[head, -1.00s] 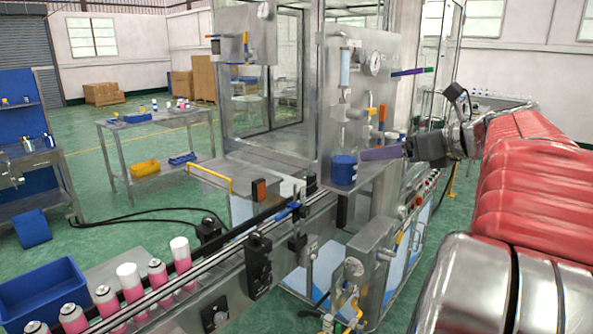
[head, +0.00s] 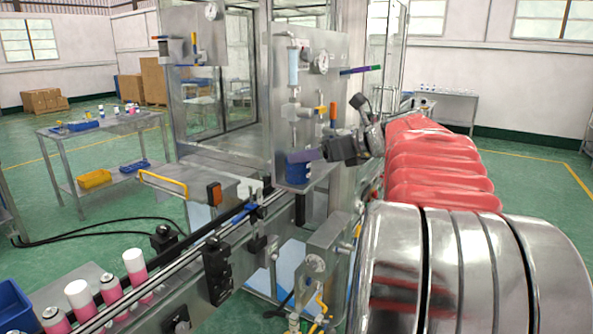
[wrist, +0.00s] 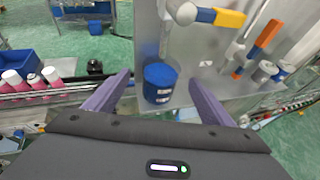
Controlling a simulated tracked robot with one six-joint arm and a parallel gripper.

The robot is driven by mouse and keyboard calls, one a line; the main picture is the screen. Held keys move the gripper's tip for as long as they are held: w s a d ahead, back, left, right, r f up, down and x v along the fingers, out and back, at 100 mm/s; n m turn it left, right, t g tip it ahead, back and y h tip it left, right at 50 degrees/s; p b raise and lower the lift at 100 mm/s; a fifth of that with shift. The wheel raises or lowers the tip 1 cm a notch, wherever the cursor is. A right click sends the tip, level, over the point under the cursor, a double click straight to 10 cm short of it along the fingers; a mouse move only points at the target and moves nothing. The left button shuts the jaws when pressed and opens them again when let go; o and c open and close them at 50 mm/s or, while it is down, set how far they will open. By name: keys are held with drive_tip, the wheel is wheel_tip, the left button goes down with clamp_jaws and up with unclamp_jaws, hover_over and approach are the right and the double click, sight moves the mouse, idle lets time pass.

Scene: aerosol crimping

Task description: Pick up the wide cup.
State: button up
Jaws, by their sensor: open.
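The wide cup looks to be the blue, squat cylinder (head: 297,174) on a metal shelf of the machine. It stands upright below a steel fitting, and also shows in the wrist view (wrist: 160,84). My gripper (head: 304,156) is open, with purple fingers. In the head view a finger overlaps the cup's upper part and hides some of it. In the wrist view the cup appears in the gap between the fingertips (wrist: 159,82), nearer the right finger. I cannot tell whether the fingers reach around it; no contact shows.
The machine's upright metal panel (head: 335,75) rises behind the cup, with valves and an orange-handled lever (wrist: 266,36) to its right. A conveyor (head: 190,262) with several pink cans runs below left.

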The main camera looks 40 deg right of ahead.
drive_tip(key=shift+w, duration=0.1)
hover_over(304, 182)
drive_tip(key=w, duration=0.2)
drive_tip(key=shift+s+d+f, duration=0.1)
drive_tip(key=shift+d+f, duration=0.1)
drive_tip(key=shift+f, duration=0.4)
drive_tip(key=shift+d+f, duration=0.15)
drive_tip(key=shift+f, duration=0.4)
drive_tip(key=shift+c, duration=0.2)
drive_tip(key=c, duration=1.3)
drive_tip(key=shift+r, duration=0.15)
drive_tip(key=shift+r, duration=0.2)
drive_tip(key=shift+s, duration=0.4)
drive_tip(key=s, duration=1.7)
drive_tip(key=shift+s+d, duration=0.15)
drive_tip(key=shift+d, duration=0.1)
